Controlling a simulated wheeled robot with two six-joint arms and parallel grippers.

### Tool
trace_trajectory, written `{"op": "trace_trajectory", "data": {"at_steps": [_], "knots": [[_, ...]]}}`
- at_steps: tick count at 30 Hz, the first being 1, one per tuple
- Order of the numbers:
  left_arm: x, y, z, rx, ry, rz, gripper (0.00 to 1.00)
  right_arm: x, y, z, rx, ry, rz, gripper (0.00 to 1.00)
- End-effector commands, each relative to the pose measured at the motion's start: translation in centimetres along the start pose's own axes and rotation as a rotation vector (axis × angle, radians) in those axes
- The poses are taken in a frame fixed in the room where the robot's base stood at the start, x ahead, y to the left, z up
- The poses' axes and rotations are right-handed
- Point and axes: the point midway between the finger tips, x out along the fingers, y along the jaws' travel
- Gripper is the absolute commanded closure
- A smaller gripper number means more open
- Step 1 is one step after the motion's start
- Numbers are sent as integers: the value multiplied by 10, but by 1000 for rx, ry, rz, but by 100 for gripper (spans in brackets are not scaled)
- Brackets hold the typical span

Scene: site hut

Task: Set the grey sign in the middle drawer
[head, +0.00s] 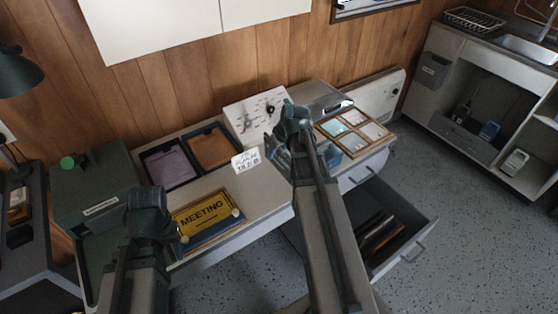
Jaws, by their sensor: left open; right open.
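I cannot make out a grey sign; a yellow MEETING sign (203,215) lies on a blue piece at the desk's front. An open drawer (425,243) juts out below the right end of the desk, with dark, flat items inside. A drawer front with a handle (358,179) shows above it; my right arm hides part of the stack, so I cannot tell which is the middle one. My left gripper (160,215) is open, just left of the yellow sign. My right gripper (278,142) is open above the desk, near a white lettered card (246,160).
Two dark trays with purple paper (170,165) and orange paper (211,148) stand at the back of the desk. A white panel with knobs (256,113) and a wooden frame of coloured tiles (354,134) stand further right. The floor right of the open drawer is clear.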

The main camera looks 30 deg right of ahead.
Motion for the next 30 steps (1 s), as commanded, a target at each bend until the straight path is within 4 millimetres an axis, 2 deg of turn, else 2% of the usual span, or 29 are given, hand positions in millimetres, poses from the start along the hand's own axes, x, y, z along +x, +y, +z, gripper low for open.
{"op": "trace_trajectory", "data": {"at_steps": [21,22,27,30], "knots": [[5,0,0,0,0,0,55,4,0,2,0,0,0,52],[5,0,0,0,0,0,55,5,0,2,0,0,0,54],[5,0,0,0,0,0,55,4,0,2,0,0,0,85],[5,0,0,0,0,0,55,4,0,2,0,0,0,100]]}}
